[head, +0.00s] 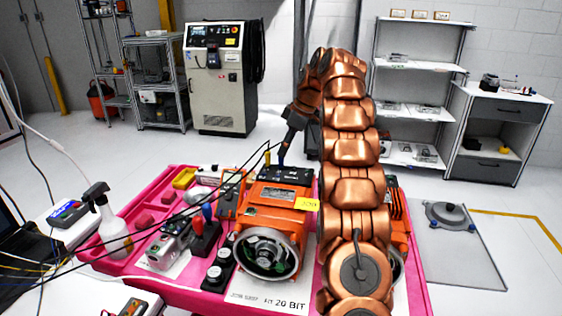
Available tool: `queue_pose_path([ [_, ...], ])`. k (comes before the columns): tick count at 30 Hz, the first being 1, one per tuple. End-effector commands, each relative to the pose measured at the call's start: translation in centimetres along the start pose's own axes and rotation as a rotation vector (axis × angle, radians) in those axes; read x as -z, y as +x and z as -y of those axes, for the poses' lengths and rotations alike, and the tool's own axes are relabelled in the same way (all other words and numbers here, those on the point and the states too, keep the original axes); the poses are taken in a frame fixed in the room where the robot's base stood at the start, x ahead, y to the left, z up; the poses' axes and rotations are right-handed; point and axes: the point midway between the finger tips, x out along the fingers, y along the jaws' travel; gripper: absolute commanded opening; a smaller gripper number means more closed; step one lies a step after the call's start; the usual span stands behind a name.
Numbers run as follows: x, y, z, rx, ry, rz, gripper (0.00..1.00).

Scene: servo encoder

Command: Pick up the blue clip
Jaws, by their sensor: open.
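A small dark blue piece, likely the blue clip (283,153), stands above the dark top plate of the orange machine in the middle of the pink table. It is small, and I cannot make out its outline. My gripper (291,136) hangs from the copper arm and points down just above it. The jaws look open, but at this size I cannot tell whether the fingers stand around the piece or touch it. A yellow clip (267,158) is just to the left. The orange machine (283,193) has a round silver opening at its front.
Black cables cross from the left to the machine. My arm hides much of the right side. Shelves (418,66) stand behind.

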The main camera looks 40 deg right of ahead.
Motion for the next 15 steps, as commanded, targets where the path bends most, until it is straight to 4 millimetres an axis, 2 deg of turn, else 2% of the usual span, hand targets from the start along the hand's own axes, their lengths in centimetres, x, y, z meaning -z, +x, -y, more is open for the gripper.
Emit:
queue_pose_path([
  [15,-0.1,3.5,-0.1,0.001,0.0,0.001,0.46],
])
